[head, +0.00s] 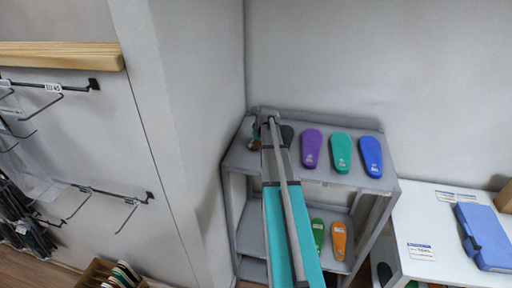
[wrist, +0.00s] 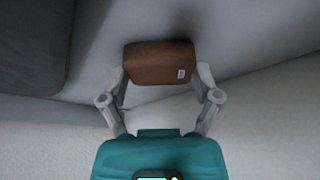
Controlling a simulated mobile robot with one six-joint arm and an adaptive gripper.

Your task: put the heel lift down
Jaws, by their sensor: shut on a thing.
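The heel lift (wrist: 158,58) is a brown block with a small white label, seen in the wrist view between the two fingers of my gripper (wrist: 160,75). The fingers are shut on its two sides. In the head view my gripper (head: 256,138) is at the back left of the grey shelf unit's top (head: 240,158), close to the wall corner. It is small there and partly hidden by my arm. I cannot tell whether the heel lift touches the shelf top.
Purple (head: 312,148), green (head: 341,152) and blue (head: 371,156) insoles lie on the shelf top, right of my arm. Green and orange (head: 339,240) insoles lie on the shelf below. A white table (head: 440,215) with a blue case (head: 484,236) stands right. Wall hooks are left.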

